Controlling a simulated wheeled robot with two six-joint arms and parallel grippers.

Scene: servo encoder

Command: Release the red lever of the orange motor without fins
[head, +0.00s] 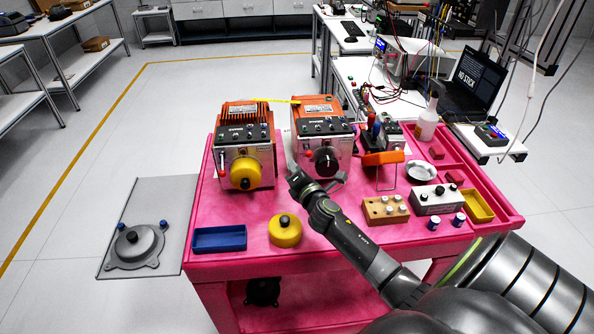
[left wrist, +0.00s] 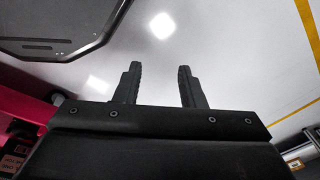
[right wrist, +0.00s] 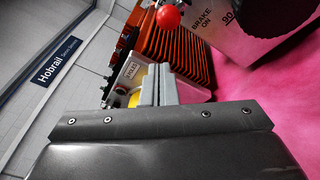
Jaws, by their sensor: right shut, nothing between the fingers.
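The orange motor without fins (head: 318,110) stands at the back middle of the pink table, with a smooth orange top and a black front knob (head: 325,160). The red lever's ball (right wrist: 168,17) shows at the top of the right wrist view, near a silver panel marked "BRAKE ON" (right wrist: 222,35). My left gripper (left wrist: 158,85) is open and empty above the floor.
The finned orange motor (head: 243,115) with a yellow knob stands to the left. A thin yellow bar (head: 275,100) reaches between the motor tops. A blue tray (head: 219,239), a yellow round part (head: 285,231) and a wooden block (head: 386,210) lie in front.

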